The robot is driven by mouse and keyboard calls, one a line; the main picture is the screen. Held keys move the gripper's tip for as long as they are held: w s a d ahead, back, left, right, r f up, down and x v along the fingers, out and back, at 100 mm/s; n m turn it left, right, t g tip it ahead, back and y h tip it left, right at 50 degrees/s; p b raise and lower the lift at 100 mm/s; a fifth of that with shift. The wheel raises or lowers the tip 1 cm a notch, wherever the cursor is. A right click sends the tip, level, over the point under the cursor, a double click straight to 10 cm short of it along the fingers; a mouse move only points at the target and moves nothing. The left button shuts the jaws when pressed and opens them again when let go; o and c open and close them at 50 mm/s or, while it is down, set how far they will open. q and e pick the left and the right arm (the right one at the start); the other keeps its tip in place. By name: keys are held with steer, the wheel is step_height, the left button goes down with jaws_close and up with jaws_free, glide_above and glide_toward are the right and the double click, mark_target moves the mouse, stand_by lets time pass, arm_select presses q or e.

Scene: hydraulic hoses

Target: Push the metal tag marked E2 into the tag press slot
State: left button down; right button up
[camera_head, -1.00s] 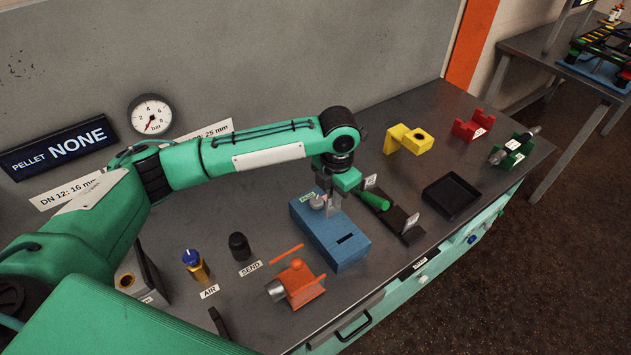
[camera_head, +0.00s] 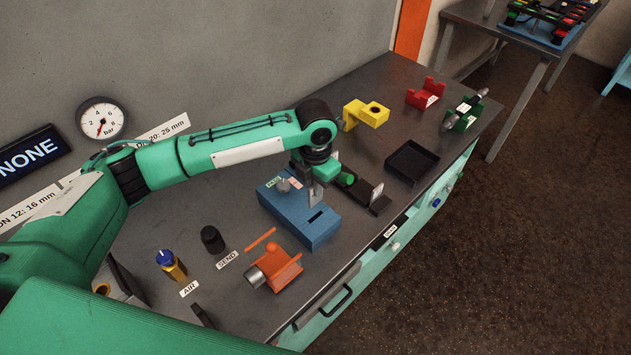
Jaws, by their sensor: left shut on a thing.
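The tag press is a blue block (camera_head: 287,216) with a dark slot (camera_head: 317,217) in its top, near the front end. My left gripper (camera_head: 315,191) points down just above the press, beside the slot on its back side. It is shut on a small grey metal piece, apparently the metal tag (camera_head: 315,199); its marking cannot be read. The piece looks apart from the slot, though the exact gap cannot be told. A round grey knob (camera_head: 283,185) and small labels sit on the press's back end. My right gripper is not in view.
A black rack (camera_head: 361,190) with a pale upright tag (camera_head: 376,192) stands right of the press. An orange fixture (camera_head: 279,270) is in front-left. A black tray (camera_head: 411,162), yellow bracket (camera_head: 366,113) and red cradle (camera_head: 425,93) stand farther right. The bench's front edge is close.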

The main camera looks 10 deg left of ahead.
mark_target(315, 203)
arm_select(q)
step_height(315, 203, down, 4)
steer(key=shift+r+b, duration=0.15)
steer(key=shift+b, duration=0.55)
steer(key=shift+f, duration=0.7)
steer(key=shift+p, duration=0.3)
stand_by(0.6)
steer(key=shift+p, duration=0.35)
steer(key=shift+f, duration=0.15)
stand_by(0.5)
steer(key=shift+f+b, duration=0.65)
steer(key=shift+f, duration=0.6)
steer(key=shift+f+b, duration=0.45)
steer(key=shift+f, duration=0.45)
